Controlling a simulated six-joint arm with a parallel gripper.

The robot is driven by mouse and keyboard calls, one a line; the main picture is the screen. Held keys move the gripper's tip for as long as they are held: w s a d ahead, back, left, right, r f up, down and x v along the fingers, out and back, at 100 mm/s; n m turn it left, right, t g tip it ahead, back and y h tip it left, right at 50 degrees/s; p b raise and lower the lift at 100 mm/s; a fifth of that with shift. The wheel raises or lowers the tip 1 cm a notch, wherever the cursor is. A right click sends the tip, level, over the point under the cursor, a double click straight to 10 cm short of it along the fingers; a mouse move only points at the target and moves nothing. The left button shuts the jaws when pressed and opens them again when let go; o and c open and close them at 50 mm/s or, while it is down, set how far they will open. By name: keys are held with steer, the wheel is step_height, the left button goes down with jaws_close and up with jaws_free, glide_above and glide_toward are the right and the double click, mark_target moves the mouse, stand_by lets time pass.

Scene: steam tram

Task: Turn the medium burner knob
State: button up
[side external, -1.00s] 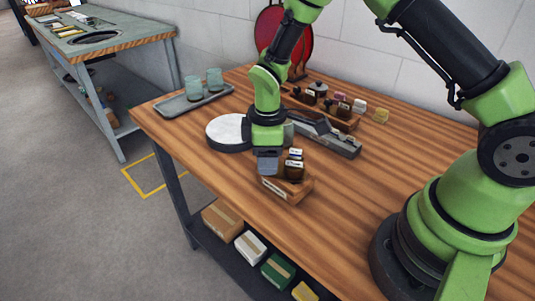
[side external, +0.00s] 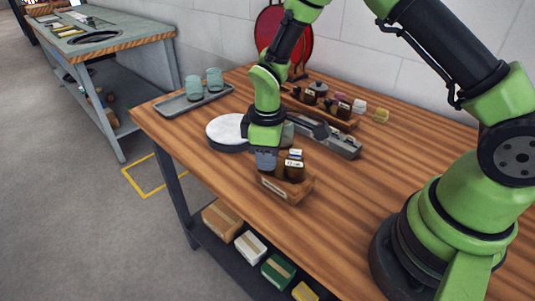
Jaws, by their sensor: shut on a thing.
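My gripper (side external: 265,160) points down over the left end of a small wooden holder (side external: 286,189) near the table's front edge. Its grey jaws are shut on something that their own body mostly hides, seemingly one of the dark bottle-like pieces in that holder. Two dark pieces with white labels (side external: 295,166) stand in the holder just right of the jaws. No part can be clearly read as the medium burner knob; labels are too small to read.
A round white-topped disc (side external: 226,130) lies left of my gripper. Behind it are a long grey metal device (side external: 338,143), another wooden rack (side external: 340,122) with dark pieces, and a grey tray (side external: 170,108) with two teal cups. The table's front right is clear.

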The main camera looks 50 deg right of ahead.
steer(key=m, duration=1.1)
steer(key=shift+m, duration=2.2)
steer(key=o, duration=0.9)
steer(key=shift+o, duration=0.2)
